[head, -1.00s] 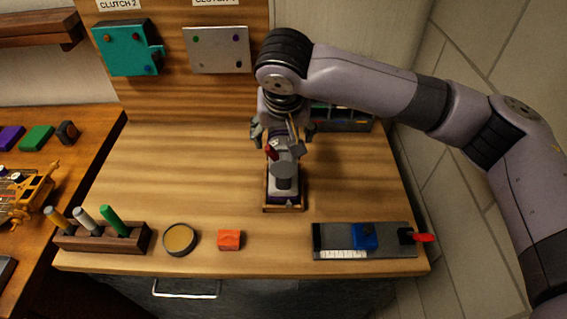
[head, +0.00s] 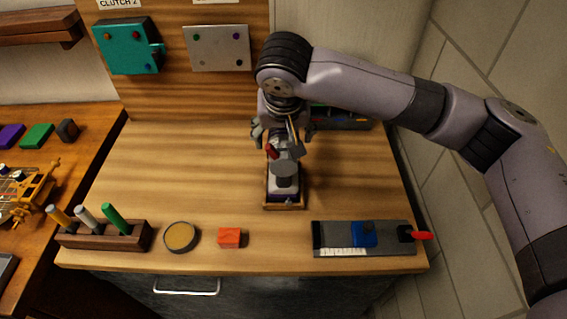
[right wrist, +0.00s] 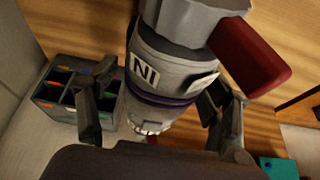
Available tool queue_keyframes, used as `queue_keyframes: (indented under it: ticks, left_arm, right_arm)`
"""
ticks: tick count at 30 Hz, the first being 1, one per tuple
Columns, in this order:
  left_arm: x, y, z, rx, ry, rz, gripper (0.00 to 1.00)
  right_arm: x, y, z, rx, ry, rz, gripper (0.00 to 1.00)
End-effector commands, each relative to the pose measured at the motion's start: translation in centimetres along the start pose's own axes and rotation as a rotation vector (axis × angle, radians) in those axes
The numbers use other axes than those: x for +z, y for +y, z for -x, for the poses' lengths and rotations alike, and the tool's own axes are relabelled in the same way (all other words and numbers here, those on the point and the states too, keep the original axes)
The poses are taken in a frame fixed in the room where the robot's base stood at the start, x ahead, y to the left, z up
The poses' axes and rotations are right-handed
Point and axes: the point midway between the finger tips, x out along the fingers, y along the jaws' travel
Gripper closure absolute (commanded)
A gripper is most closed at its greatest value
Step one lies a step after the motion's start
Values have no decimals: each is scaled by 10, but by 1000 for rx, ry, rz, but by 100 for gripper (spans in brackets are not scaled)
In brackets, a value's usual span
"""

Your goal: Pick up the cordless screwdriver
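The cordless screwdriver (head: 285,174) is grey and purple with a red part. It stands in a small wooden holder (head: 284,206) in the middle of the bench. In the right wrist view the screwdriver's body (right wrist: 160,75) fills the middle, with a dark red piece (right wrist: 250,55) at its upper right. My right gripper (head: 283,131) is over the screwdriver from behind. Its fingers (right wrist: 160,108) are apart, one on each side of the body, with small gaps visible. The screwdriver's far side is hidden. My left gripper is out of view.
A compartment bin (right wrist: 60,95) stands behind my right gripper. Along the bench front are a marker rack (head: 105,237), a round tin (head: 180,237), an orange block (head: 229,238) and a grey fixture with a red handle (head: 365,250).

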Motion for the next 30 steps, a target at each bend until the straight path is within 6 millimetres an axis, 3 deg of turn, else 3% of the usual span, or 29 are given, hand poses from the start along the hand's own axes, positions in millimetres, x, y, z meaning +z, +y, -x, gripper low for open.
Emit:
queue_keyframes:
  ticks: [30]
  left_arm:
    - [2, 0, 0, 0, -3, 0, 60]
  right_arm:
    - [0, 0, 0, 1, 0, -1, 97]
